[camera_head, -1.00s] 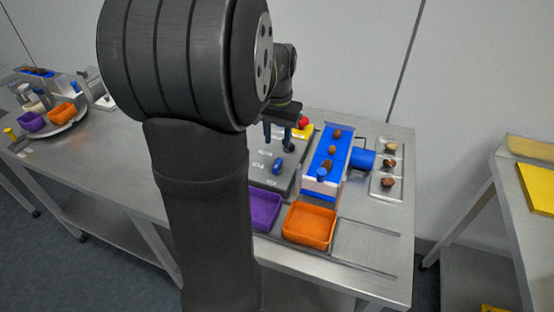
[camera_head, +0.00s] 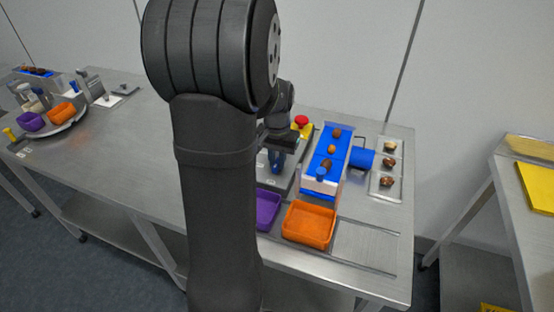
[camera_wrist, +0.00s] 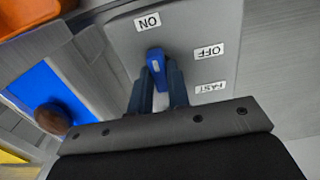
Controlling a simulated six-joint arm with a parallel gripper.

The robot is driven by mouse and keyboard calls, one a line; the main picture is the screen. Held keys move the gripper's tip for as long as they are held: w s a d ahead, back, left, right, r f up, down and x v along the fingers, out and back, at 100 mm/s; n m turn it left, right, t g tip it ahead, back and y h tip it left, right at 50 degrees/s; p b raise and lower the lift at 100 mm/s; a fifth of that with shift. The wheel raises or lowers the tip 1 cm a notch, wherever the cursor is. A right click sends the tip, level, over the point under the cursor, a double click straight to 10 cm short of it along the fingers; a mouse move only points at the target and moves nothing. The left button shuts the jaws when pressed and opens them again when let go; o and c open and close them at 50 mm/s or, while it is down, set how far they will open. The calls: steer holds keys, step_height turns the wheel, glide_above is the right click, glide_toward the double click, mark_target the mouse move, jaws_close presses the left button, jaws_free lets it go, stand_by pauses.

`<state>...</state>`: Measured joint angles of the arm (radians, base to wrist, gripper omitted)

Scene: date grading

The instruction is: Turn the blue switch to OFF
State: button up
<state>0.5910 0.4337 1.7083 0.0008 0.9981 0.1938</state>
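The blue switch (camera_wrist: 156,66) is a narrow knob on a grey panel (camera_wrist: 121,42). Its far end points toward the ON label (camera_wrist: 148,22) in the wrist view. The OFF label (camera_wrist: 209,51) and the FAST label (camera_wrist: 210,87) are to its right. My gripper (camera_wrist: 160,78) has its two dark blue fingers close on either side of the knob and looks shut on it. In the head view my gripper (camera_head: 276,160) is down at the panel, and my arm hides part of the panel.
Right of the panel is a blue conveyor (camera_head: 343,149) carrying several dates. A red button (camera_head: 301,120) stands behind the panel. An orange bin (camera_head: 309,224) and a purple bin (camera_head: 267,209) are in front. A tray (camera_head: 374,187) with dates is at the right.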

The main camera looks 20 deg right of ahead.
jaws_close()
steer(key=m, duration=0.4)
steer(key=shift+m, duration=0.4)
steer(key=m, duration=0.9)
steer(key=shift+m, duration=2.1)
